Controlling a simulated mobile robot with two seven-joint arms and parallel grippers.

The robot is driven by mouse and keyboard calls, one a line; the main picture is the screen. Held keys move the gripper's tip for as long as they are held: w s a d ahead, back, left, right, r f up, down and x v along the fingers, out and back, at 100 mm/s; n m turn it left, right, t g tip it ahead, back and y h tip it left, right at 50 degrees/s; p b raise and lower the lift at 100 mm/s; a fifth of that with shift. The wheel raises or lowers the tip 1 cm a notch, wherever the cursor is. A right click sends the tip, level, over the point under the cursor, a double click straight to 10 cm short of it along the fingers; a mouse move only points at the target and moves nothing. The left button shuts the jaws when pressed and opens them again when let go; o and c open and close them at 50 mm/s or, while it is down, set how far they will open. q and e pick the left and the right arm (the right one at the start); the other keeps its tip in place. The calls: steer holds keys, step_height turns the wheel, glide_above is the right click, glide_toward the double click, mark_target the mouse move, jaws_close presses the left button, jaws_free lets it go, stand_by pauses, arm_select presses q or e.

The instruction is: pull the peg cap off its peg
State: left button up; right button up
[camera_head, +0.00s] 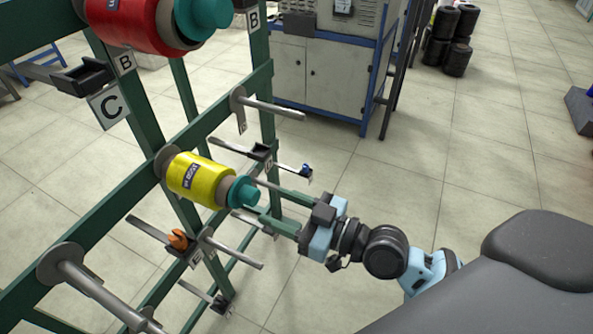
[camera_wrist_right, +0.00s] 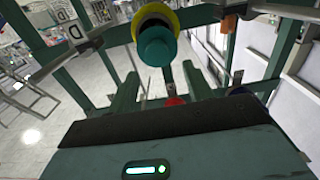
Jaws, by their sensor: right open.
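The teal peg cap (camera_head: 243,192) sits on the end of a peg of the green rack, in front of a yellow bobbin (camera_head: 200,180). My right gripper (camera_head: 247,197) is open, with its two green fingers pointing at the cap and their tips close to it. In the right wrist view the cap (camera_wrist_right: 157,45) appears beyond and above the gap between the fingers (camera_wrist_right: 160,88), with the yellow bobbin (camera_wrist_right: 172,18) behind it. I cannot tell whether a finger touches the cap. My left gripper is not in view.
A red bobbin (camera_head: 135,22) with another teal cap (camera_head: 203,12) hangs higher on the green rack (camera_head: 225,108). Bare pegs (camera_head: 275,108) stick out nearby, above and below the yellow bobbin. A grey cabinet (camera_head: 330,75) stands behind.

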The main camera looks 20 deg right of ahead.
mark_target(256, 197)
steer(key=shift+p+x, duration=0.35)
steer(key=shift+x, duration=2)
steer(key=shift+w+d+f, duration=0.15)
steer(key=shift+c, duration=0.3)
steer(key=c, duration=1)
steer(key=shift+v, duration=2.85)
